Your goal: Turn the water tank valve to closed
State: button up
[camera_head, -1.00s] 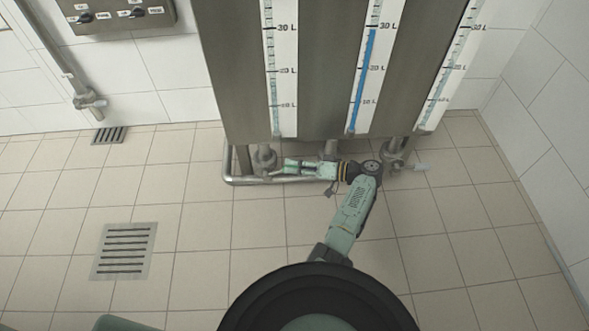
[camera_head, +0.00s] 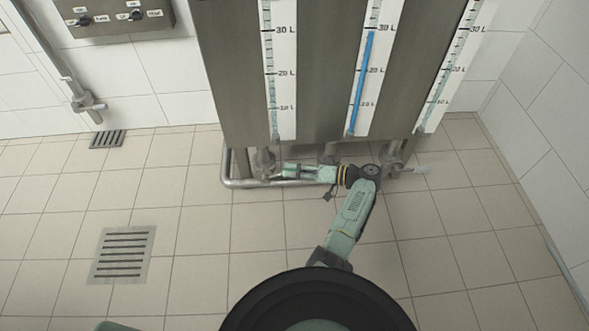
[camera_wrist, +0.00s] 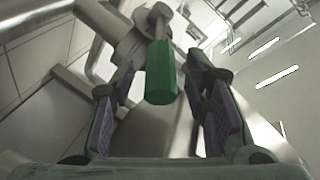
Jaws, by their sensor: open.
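A green valve handle (camera_wrist: 160,74) on a metal stem shows in the wrist view, between the two fingers of my gripper (camera_wrist: 162,105) and apart from both. The fingers are open. In the head view my gripper (camera_head: 289,171) is below the steel water tank (camera_head: 330,95), beside the left outlet valve (camera_head: 264,160). The green handle cannot be made out apart from my gripper there. My arm hides part of the middle valve (camera_head: 329,152).
The tank carries level gauges; the middle one (camera_head: 363,80) has a tall blue column. A low metal pipe (camera_head: 245,183) runs under the tank. A switch panel (camera_head: 115,16) and a wall pipe (camera_head: 88,101) are at left. A floor drain (camera_head: 122,255) lies flush. The front floor is clear.

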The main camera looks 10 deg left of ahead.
jog(key=shift+d, duration=0.1)
jog(key=d+r, duration=0.1)
jog(key=d, duration=1)
jog(key=shift+s+d+r, duration=0.3)
jog(key=shift+d+r, duration=0.05)
jog(key=shift+r, duration=0.05)
jog(key=shift+c, duration=0.3)
